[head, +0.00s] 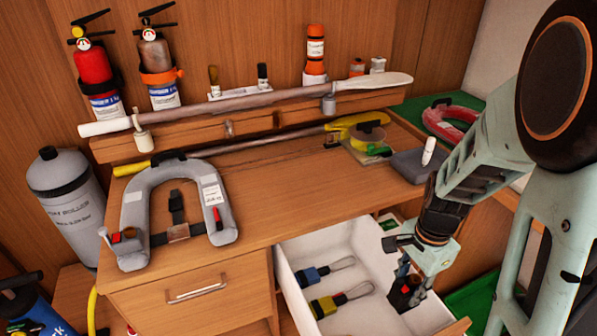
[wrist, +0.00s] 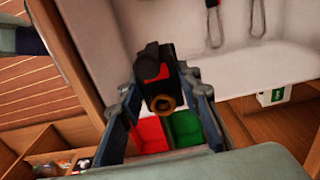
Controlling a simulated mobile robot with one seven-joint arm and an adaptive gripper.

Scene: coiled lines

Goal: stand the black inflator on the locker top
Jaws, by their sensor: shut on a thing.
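The black inflator (head: 405,294), with a red patch, is between the fingers of my gripper (head: 408,272). In the head view it appears over the front right part of the open drawer; its height above the drawer floor is hard to tell. In the wrist view the inflator (wrist: 158,80) shows a brass end facing the camera, and my gripper's fingers (wrist: 162,108) are closed on both sides of it. The wooden locker top (head: 290,190) lies up and left of my gripper, with bare wood in its middle.
The white open drawer (head: 345,260) holds a blue tool (head: 318,271) and a yellow tool (head: 330,303) with wire loops. A long paddle lies along the back shelf.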

